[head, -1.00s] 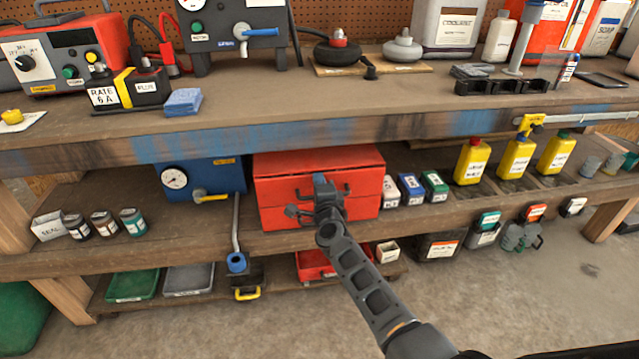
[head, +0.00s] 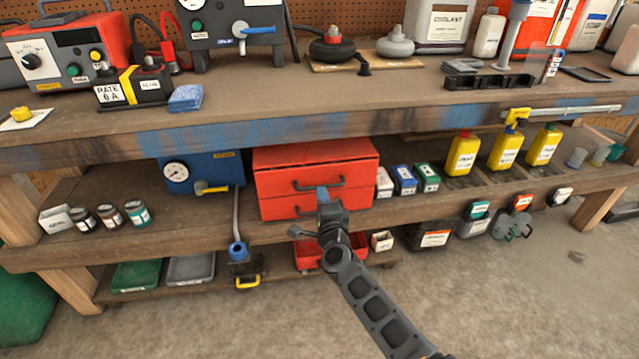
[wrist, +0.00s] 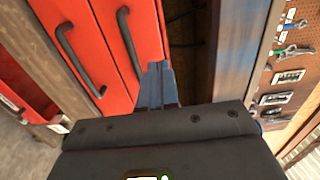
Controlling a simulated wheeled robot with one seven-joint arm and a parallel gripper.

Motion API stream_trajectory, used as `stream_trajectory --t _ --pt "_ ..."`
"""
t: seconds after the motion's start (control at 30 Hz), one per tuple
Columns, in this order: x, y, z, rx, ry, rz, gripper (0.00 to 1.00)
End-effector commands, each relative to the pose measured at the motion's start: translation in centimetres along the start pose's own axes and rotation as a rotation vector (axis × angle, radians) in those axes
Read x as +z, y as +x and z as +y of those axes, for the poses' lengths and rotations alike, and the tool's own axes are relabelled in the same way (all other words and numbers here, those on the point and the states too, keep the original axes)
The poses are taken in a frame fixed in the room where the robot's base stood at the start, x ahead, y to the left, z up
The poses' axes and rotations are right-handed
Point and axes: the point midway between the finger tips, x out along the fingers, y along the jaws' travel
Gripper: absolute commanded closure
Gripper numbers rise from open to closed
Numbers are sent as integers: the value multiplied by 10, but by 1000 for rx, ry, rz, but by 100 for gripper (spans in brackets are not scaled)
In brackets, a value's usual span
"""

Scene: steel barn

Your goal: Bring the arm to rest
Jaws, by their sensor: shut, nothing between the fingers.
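My gripper (head: 322,194) is in front of the red drawer chest (head: 275,160) on the bench's middle shelf, over the lower drawer in the head view. In the wrist view my gripper (wrist: 157,85) has its blue fingers together with nothing between them. The red drawer fronts (wrist: 95,35) and two dark bar handles show in the wrist view, beside and ahead of the fingers. Both drawers look shut. The fingers appear apart from the handles, though the exact gap cannot be told. My arm reaches up from the lower right of the head view.
The wooden bench top (head: 290,100) overhangs the shelf above my gripper. A blue box with a gauge (head: 200,172) stands left of the chest, and small cartons (head: 404,180) stand right of it. A red tray (head: 309,258) sits below. The floor in front is clear.

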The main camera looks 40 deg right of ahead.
Motion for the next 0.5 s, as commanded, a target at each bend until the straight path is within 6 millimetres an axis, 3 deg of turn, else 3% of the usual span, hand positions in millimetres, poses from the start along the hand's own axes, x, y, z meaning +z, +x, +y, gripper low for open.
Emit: stream_trajectory --t 0.2,0.5 --pt "0 -32 -1 1 -1 -1 100" --pt "0 -41 0 0 0 -1 100"
